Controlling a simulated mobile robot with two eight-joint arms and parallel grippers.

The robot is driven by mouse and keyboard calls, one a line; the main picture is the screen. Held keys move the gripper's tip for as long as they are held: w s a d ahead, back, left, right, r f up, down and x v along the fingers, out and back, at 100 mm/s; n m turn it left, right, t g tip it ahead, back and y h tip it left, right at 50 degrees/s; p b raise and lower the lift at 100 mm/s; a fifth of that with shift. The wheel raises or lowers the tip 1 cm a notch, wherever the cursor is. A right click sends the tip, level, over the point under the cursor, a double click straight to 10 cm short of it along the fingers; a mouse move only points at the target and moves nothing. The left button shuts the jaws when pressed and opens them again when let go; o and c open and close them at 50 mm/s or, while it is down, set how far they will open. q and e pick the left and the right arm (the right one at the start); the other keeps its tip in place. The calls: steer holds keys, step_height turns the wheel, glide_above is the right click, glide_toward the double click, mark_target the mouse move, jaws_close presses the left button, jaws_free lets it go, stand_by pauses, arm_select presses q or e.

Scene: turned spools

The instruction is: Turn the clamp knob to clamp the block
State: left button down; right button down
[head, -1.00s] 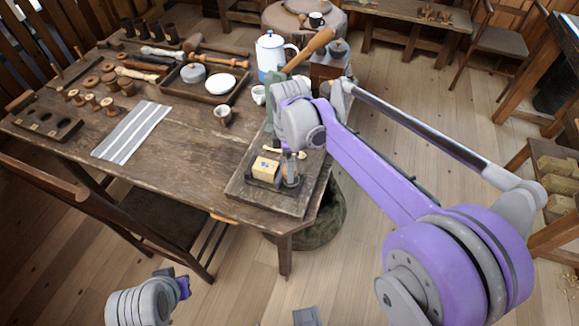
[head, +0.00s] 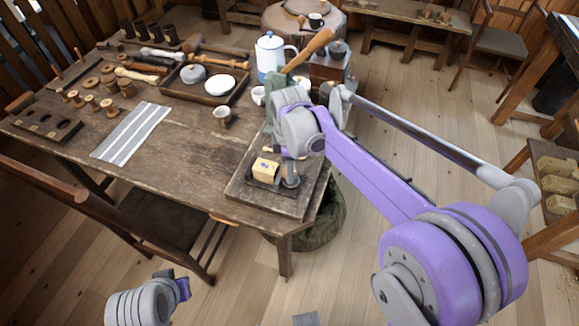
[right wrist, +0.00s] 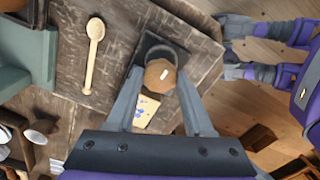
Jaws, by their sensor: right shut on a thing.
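The pale wooden block (head: 265,169) with blue marks sits on a dark plate on the board at the table's near right corner. It shows partly between my fingers in the right wrist view (right wrist: 148,108). The round brown clamp knob (right wrist: 160,75) has a pale line across its top. My right gripper (right wrist: 161,82) points down at it, one finger on each side, shut on it. In the head view my right gripper (head: 290,158) hides the knob. My left gripper (head: 181,288) is at the bottom left, off the table; its fingers are unclear.
A wooden spoon (right wrist: 93,52) lies on the board (head: 240,187) beside the clamp. A green machine part (right wrist: 22,60) stands close by. A cup (head: 222,116), striped cloth (head: 130,133) and tray (head: 190,93) lie farther left. The table's front middle is clear.

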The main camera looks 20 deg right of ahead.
steer(key=m, duration=0.5)
steer(key=shift+m+p, duration=0.35)
steer(key=shift+m, duration=0.05)
steer(key=m, duration=1.1)
steer(key=shift+m+p, duration=0.3)
steer(key=shift+p, duration=0.1)
steer(key=m, duration=0.5)
steer(key=shift+m, duration=0.4)
steer(key=shift+c, duration=1.5)
jaws_free()
